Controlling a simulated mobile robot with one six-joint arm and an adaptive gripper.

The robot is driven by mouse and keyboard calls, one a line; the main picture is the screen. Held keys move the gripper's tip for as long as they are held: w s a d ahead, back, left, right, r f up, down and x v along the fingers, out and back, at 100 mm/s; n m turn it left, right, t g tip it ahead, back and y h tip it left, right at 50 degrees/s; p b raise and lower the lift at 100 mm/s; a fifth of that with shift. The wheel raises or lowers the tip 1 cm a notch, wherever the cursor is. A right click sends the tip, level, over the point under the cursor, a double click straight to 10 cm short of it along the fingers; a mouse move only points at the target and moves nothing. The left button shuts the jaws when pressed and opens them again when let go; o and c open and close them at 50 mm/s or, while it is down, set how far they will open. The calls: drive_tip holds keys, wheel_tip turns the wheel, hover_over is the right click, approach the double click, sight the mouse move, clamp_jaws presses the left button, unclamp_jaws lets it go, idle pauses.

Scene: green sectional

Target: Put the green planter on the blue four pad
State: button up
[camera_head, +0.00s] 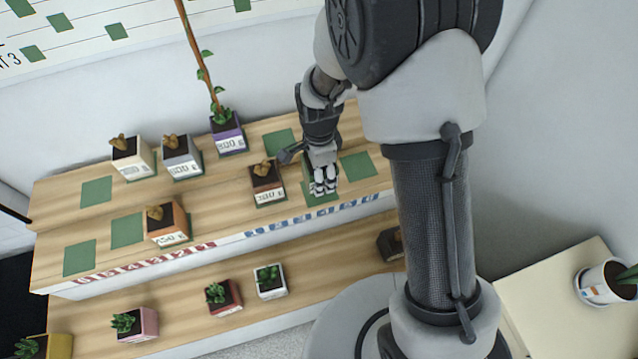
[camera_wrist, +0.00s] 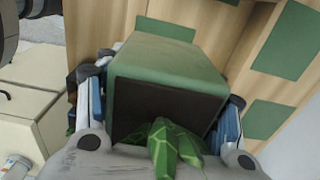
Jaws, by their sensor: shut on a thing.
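The green planter (camera_wrist: 165,65) sits between the fingers of my gripper (camera_wrist: 160,125) in the wrist view, with dark soil and a green plant (camera_wrist: 168,145) at the near side. My gripper is shut on it. In the head view my gripper (camera_head: 323,182) is over the right part of the upper shelf and mostly hides the planter. Blue number labels (camera_head: 300,222) run along the shelf's front edge, too small to read surely. A green pad (camera_head: 322,197) lies just below my gripper, and another pad (camera_head: 357,166) lies to its right. I cannot tell which is blue four.
A brown pot (camera_head: 267,181) stands close left of my gripper. An orange-brown pot (camera_head: 168,224), a white pot (camera_head: 133,158), a grey pot (camera_head: 181,157) and a purple pot (camera_head: 227,134) stand further left. Small plants line the lower shelf (camera_head: 190,310). A side table (camera_head: 550,290) is at right.

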drive_tip(key=shift+f+b, duration=0.4)
drive_tip(key=shift+f, duration=2.1)
drive_tip(key=shift+f, duration=0.2)
drive_tip(key=o, duration=1.2)
drive_tip(key=shift+c, duration=0.2)
drive_tip(key=shift+r, duration=0.15)
